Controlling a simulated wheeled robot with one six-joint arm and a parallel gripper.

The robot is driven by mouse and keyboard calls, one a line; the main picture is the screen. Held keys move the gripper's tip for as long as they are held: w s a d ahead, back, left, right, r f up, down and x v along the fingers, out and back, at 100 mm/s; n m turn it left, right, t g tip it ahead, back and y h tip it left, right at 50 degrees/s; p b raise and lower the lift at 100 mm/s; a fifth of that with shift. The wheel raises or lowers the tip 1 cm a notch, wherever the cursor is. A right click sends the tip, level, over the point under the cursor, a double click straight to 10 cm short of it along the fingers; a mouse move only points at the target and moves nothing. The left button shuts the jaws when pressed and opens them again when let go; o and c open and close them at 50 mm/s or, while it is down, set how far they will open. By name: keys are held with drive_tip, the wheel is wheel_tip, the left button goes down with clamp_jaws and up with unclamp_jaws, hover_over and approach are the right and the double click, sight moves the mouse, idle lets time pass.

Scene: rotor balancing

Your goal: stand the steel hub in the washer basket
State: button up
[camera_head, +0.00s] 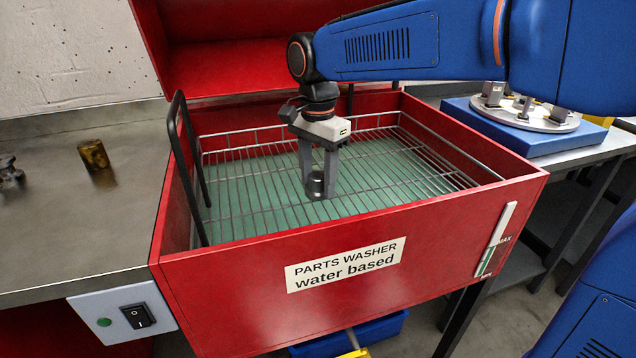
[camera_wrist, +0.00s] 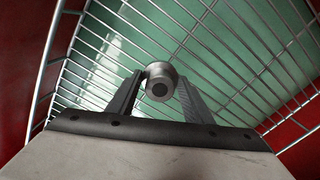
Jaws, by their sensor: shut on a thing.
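The steel hub (camera_head: 315,184) is a small grey cylinder with a dark bore. My gripper (camera_head: 318,180) points down inside the red parts washer, shut on the hub. In the wrist view the hub (camera_wrist: 159,82) sits between the two fingertips (camera_wrist: 160,90), its round end with the bore facing the camera. The hub looks upright. The wire washer basket (camera_head: 400,180) is below it, over green liquid. The hub is at or just above the wires; I cannot tell whether it touches them.
The red washer wall (camera_head: 350,240) surrounds the basket, and a black handle (camera_head: 186,165) rises at its left. The raised red lid (camera_head: 230,45) is behind. A brass-coloured cylinder (camera_head: 93,155) stands on the left bench. A blue block with a round plate (camera_head: 525,118) is at right. The basket is otherwise empty.

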sight(318, 175)
drive_tip(key=shift+f, duration=0.6)
drive_tip(key=o, duration=1.3)
drive_tip(key=shift+f, duration=0.15)
wheel_tip(318, 175, up, 12)
drive_tip(key=shift+r, duration=0.15)
